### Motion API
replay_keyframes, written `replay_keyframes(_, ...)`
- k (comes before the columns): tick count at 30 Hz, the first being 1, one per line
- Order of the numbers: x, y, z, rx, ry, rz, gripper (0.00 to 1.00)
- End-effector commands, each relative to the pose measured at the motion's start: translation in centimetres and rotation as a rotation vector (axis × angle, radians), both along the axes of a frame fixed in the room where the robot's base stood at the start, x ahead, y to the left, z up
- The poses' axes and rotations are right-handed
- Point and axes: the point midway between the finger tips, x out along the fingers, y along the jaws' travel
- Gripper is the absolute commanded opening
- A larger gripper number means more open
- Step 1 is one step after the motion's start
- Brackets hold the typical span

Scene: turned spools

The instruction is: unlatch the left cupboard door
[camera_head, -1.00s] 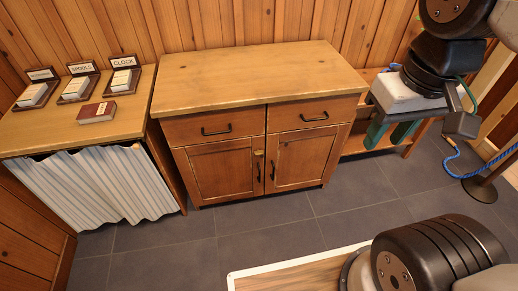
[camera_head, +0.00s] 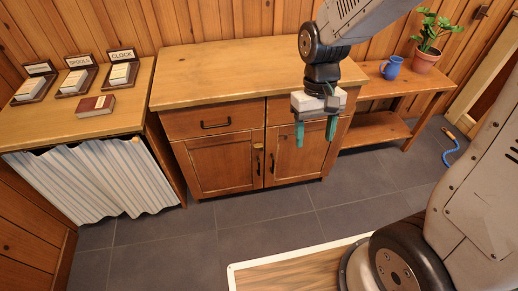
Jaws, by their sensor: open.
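The left cupboard door (camera_head: 222,166) is the brown panelled door at the left of the wooden cabinet's front, and it looks closed. A dark upright handle (camera_head: 258,165) is near its inner edge. A small latch piece (camera_head: 258,147) sits just above that handle, too small to tell its position. The right cupboard door (camera_head: 292,165) is also closed. My gripper (camera_head: 315,139) points down with two green fingers apart and nothing between them. In the picture it is right of the latch and overlaps the right drawer and right door, hiding the right drawer's handle.
The cabinet's wooden top (camera_head: 225,72) is bare. A curtained table (camera_head: 35,135) at left bears a red book (camera_head: 97,106) and labelled card stands. At right, a low bench (camera_head: 415,100) holds a blue mug (camera_head: 391,67) and a potted plant (camera_head: 427,50).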

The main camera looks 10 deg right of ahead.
Motion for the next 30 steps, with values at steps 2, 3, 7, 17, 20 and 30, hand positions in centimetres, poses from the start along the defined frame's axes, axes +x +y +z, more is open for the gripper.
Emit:
replay_keyframes(2,2.3,0.8,-3.3,0.004,-0.004,0.002,0.62)
replay_keyframes(3,3.5,1.2,-4.9,0.006,-0.015,0.002,0.62)
replay_keyframes(7,7.0,2.5,-10.4,0.012,-0.060,0.001,0.62)
replay_keyframes(17,14.3,5.5,-26.7,0.022,-0.254,-0.016,0.62)
replay_keyframes(20,15.8,6.1,-31.9,0.023,-0.334,-0.021,0.62)
replay_keyframes(30,18.9,6.8,-48.0,0.017,-0.716,-0.043,0.62)
